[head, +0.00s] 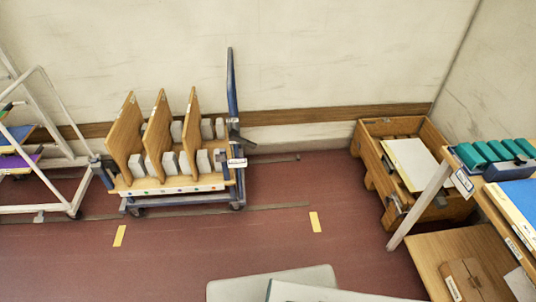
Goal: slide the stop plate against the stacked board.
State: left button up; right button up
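Three wooden boards (159,131) stand upright and slightly tilted on a low trolley (180,207) by the back wall. White blocks (187,160) sit between and beside them in the trolley's slots. At the trolley's right end is a tall blue post (232,85) with a dark grey fitting (234,130) and a small white label. A grey upright piece (221,158) is beside the post, apart from the rightmost board. I cannot tell for sure which piece is the stop plate. Neither of my grippers is in view.
A wooden crate (368,160) with a pale panel (414,162) stands at the right. A workbench (490,205) with green rolls (490,152) fills the right edge. The red floor (200,255) before the trolley is clear, with yellow marks (316,222).

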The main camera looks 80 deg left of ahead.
aim_at(520, 169)
jog(key=k+l, duration=0.2)
jog(key=k+l+u, duration=0.1)
jog(key=l, duration=0.3)
jog(key=k+u, duration=0.1)
jog(key=u, duration=3.2)
jog(key=l+z, duration=0.2)
jog(key=z, duration=0.2)
jog(key=i+l+z, duration=0.15)
jog(key=z, duration=0.25)
jog(key=i+l+z, duration=0.2)
jog(key=i+l, duration=0.2)
jog(key=l, duration=0.2)
jog(key=i+l+z, duration=0.25)
jog(key=i+l, duration=0.2)
jog(key=l, duration=0.1)
